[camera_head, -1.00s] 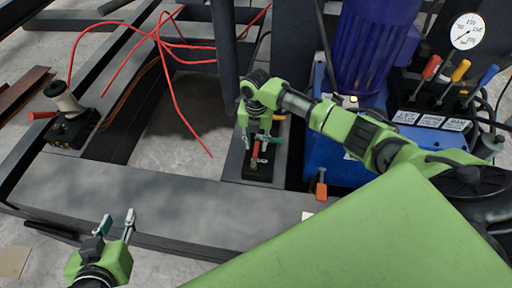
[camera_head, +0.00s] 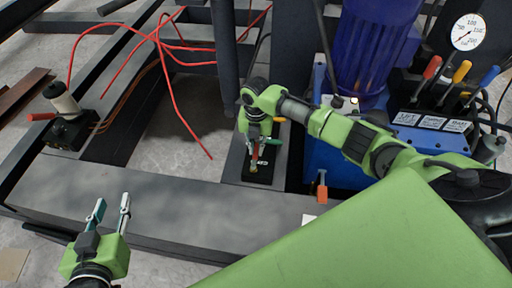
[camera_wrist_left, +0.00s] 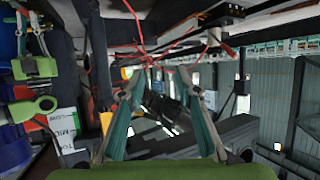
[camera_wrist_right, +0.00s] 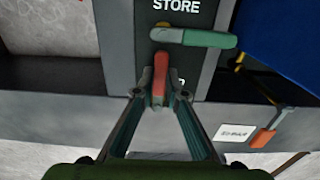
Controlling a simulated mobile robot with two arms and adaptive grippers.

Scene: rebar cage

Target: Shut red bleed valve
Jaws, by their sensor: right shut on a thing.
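The red valve lever (camera_wrist_right: 160,72) stands on a dark plate (camera_wrist_right: 120,40), and in the right wrist view it lies along the plate's length. My right gripper (camera_wrist_right: 160,97) is shut on its near end. In the head view my right gripper (camera_head: 259,150) is low over the black block (camera_head: 258,172), and the red lever (camera_head: 255,152) is partly hidden by its fingers. A green lever (camera_wrist_right: 208,39) lies crosswise just beyond, beside the word STORE. Lettering under the red lever is mostly covered. My left gripper (camera_head: 110,218) is open and empty over the front left of the frame.
A blue power unit (camera_head: 335,150) with a gauge (camera_head: 467,32) and several coloured levers stands right of the valve. An orange-handled valve (camera_head: 321,188) sticks out at its front. Red hoses (camera_head: 170,75) loop at back left. A dark steel post (camera_head: 224,60) rises behind my right gripper.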

